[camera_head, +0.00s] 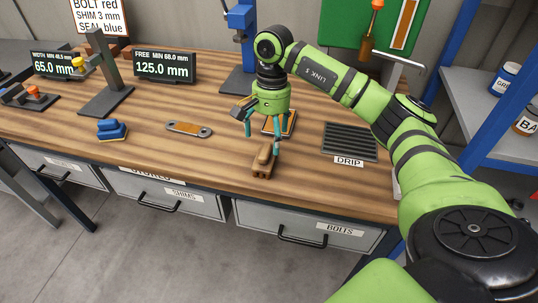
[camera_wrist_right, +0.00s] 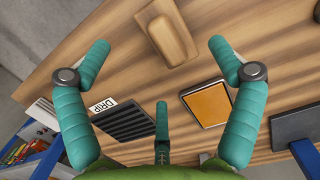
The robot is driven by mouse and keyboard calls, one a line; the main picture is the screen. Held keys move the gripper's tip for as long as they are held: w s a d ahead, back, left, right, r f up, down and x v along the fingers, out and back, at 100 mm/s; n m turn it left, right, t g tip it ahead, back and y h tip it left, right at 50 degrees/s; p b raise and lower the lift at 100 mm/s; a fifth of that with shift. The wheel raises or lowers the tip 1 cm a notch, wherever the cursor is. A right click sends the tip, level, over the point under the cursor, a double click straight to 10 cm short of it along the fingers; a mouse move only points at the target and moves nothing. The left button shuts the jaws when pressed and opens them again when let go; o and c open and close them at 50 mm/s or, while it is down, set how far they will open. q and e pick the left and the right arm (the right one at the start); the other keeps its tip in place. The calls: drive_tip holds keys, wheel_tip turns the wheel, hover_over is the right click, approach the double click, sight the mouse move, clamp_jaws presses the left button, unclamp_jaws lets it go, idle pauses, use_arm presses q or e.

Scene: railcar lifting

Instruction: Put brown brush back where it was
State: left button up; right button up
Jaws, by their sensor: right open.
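The brown brush (camera_head: 264,161) lies on the wooden bench near its front edge, above the gap between the SHIMS and BOLTS drawers. It also shows at the top of the right wrist view (camera_wrist_right: 168,32), a tan block with a raised grip. My right gripper (camera_head: 262,142) points down just behind and above the brush, its teal fingers spread and nothing between them. In the right wrist view the open fingers (camera_wrist_right: 158,48) stand on either side of the brush's near end, apart from it. My left gripper is out of view.
A framed orange pad (camera_wrist_right: 208,103) lies behind my right gripper. The black DRIP tray (camera_head: 350,140) is to the right. A link-shaped plate (camera_head: 189,129) and a blue brush (camera_head: 112,130) lie to the left. The bench between the plate and the brown brush is clear.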

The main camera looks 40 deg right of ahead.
sight(270, 147)
drive_tip(key=shift+w+d+r+b, duration=0.1)
drive_tip(key=shift+d+r+b, duration=0.1)
drive_tip(key=shift+r, duration=0.95)
drive_tip(key=shift+w+d+r+b, duration=0.1)
drive_tip(key=shift+r+b, duration=0.05)
drive_tip(key=shift+r, duration=0.95)
